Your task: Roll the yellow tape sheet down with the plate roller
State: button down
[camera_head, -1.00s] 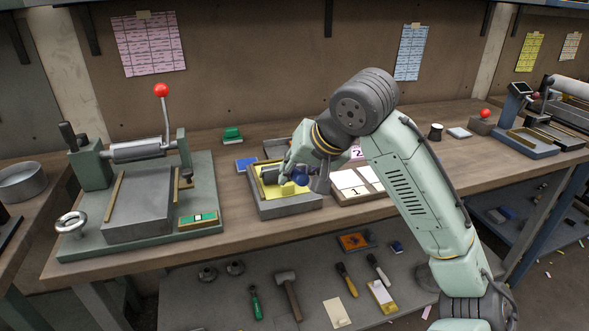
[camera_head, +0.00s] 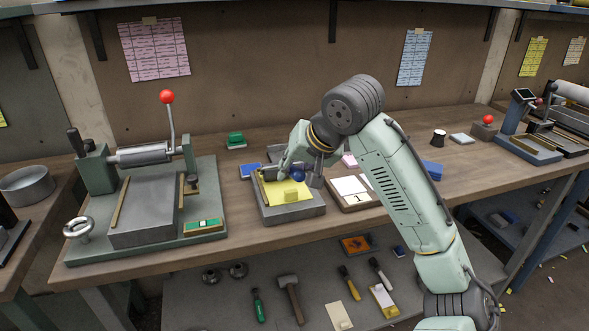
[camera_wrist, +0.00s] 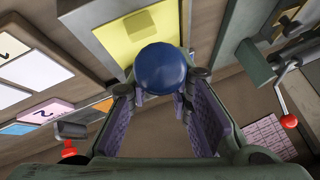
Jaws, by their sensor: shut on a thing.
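The yellow tape sheet (camera_head: 276,191) lies on a grey plate base (camera_head: 290,212) on the bench, with a small yellow block (camera_head: 291,195) near its front. It also shows at the top of the wrist view (camera_wrist: 112,42). My gripper (camera_head: 290,171) is over the back of the base and shut on a blue round knob (camera_head: 298,175). In the wrist view the blue knob (camera_wrist: 163,68) sits at the fingertips and covers part of the sheet. The roller itself is largely hidden by my gripper, so I cannot tell whether it touches the sheet.
A larger roller press (camera_head: 140,155) with a red-knobbed lever stands left. A white card tray (camera_head: 352,188) is close right of the base, partly behind my arm. Tools lie on the lower shelf.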

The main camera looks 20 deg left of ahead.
aim_at(304, 175)
jog(key=shift+w+a+p, duration=0.4)
jog(key=shift+w+a, duration=0.15)
jog(key=shift+w, duration=0.2)
jog(key=shift+s+d, duration=0.6)
jog(key=shift+s, duration=0.25)
jog(key=shift+s+d, duration=0.55)
jog(key=shift+s, duration=0.25)
jog(key=shift+s+d, duration=0.55)
jog(key=shift+s, duration=0.25)
jog(key=shift+p, duration=0.3)
notch_tip(304, 175, up, 7)
jog(key=p, duration=0.6)
